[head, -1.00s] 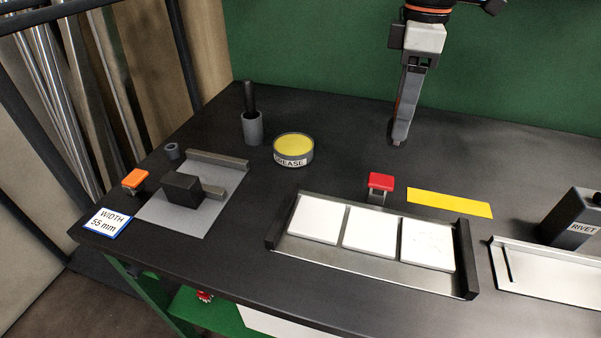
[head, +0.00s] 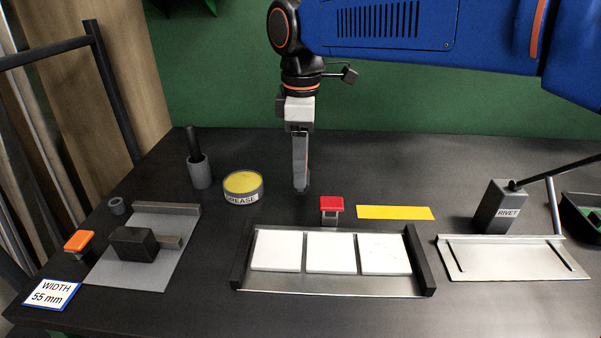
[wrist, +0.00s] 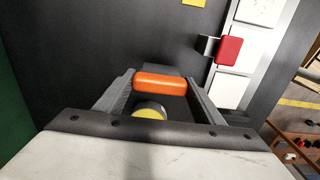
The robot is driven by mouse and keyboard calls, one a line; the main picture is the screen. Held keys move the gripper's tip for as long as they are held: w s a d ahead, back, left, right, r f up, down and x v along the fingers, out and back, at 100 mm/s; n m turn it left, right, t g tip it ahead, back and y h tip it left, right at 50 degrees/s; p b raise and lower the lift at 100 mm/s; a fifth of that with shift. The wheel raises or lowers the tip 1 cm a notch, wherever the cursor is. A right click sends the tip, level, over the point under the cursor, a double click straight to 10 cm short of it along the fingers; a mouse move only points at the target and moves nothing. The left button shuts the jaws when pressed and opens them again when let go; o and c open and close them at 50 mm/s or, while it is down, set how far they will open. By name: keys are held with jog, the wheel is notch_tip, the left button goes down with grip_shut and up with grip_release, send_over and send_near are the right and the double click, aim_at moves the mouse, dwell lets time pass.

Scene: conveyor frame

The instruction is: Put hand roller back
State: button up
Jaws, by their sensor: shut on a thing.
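My gripper (head: 301,188) points down over the dark bench, behind and left of the red-topped block (head: 331,205). The rest of the roller is hidden or too dark to make out. In the head view the fingers are seen edge-on and hide most of what they hold.
A grease tin (head: 243,188) stands left of my gripper, with a grey cup (head: 199,172) holding a dark rod beyond. A tray (head: 330,286) of white tiles lies in front. A yellow strip (head: 395,212) and a rivet tool (head: 500,206) are to the right. The bench behind is clear.

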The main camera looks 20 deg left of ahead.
jog(key=shift+f, duration=1.4)
jog(key=shift+f, duration=0.15)
jog(key=o, duration=1.2)
notch_tip(320, 180, up, 12)
jog(key=shift+r, duration=0.15)
